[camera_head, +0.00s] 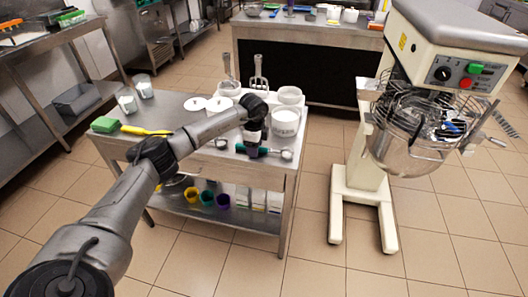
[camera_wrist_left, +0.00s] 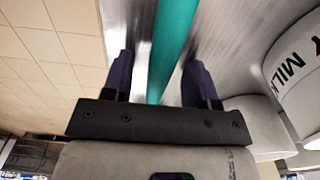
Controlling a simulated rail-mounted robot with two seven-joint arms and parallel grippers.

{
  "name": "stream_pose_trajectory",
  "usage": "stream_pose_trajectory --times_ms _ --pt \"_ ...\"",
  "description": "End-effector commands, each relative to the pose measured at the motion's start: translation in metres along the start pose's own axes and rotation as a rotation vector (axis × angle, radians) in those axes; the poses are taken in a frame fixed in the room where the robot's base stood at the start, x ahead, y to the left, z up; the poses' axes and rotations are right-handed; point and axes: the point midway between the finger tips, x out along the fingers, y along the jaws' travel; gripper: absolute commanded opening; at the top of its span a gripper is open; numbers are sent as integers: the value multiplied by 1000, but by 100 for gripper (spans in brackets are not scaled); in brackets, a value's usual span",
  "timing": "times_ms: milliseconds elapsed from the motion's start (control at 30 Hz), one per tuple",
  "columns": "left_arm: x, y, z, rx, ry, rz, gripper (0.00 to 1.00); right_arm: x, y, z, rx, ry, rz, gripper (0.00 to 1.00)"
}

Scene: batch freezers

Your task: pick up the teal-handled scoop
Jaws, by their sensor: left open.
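The teal-handled scoop (camera_head: 270,151) lies on the near right part of the steel table, its round metal bowl toward the right. My left gripper (camera_head: 252,151) comes down over its handle from above. In the left wrist view the teal handle (camera_wrist_left: 174,38) runs between the two dark purple fingers of my open left gripper (camera_wrist_left: 158,65), with space showing on both sides. The handle does not look clamped. The lower end of the handle is hidden behind the gripper body in that view. My right gripper is not in view.
White tubs (camera_head: 285,122) stand just right of the gripper; one labelled MILK (camera_wrist_left: 296,75) is close in the wrist view. A yellow-handled spatula (camera_head: 146,131) and green sponge (camera_head: 104,125) lie left. A large mixer (camera_head: 415,110) stands right, past a floor gap.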

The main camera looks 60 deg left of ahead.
Motion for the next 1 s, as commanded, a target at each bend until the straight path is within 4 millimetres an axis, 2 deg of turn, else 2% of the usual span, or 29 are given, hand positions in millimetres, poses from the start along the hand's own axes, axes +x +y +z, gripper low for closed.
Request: stream_pose_trajectory --times_ms 67,600,867,1000 --pt "0 0 0 0 0 0 51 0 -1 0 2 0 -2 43" --pt "-1 0 0 0 0 0 0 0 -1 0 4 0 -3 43" --pt "-4 0 0 0 0 -1 0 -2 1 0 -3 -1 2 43" --pt "-20 0 0 0 1 -2 0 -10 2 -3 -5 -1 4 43"
